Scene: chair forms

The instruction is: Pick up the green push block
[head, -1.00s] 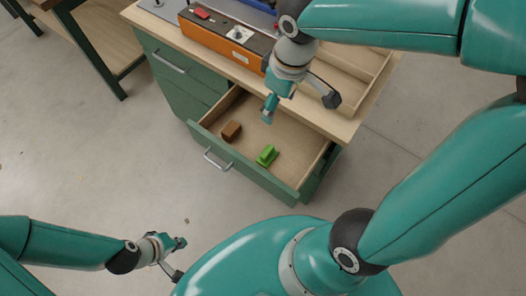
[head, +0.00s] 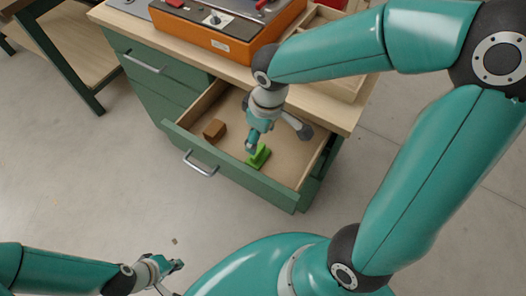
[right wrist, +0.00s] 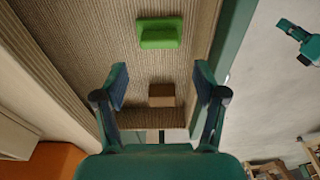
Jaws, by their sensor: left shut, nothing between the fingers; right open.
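The green push block (head: 258,158) lies on the floor of the open drawer (head: 228,172), toward its front. In the right wrist view the green block (right wrist: 160,33) shows above the gap between my fingertips, clear of both. My right gripper (head: 278,140) is open and empty, over the drawer; one finger overlaps the block's edge in the head view, and I cannot tell its exact height. It also shows in the right wrist view (right wrist: 161,80). My left gripper (head: 173,266) is shut and empty, low at the left, away from the drawer.
A brown block (head: 214,130) lies in the drawer left of the green one; in the right wrist view the brown block (right wrist: 162,95) shows between my fingers. An orange device (head: 232,30) stands on the cabinet top. The drawer walls surround both blocks.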

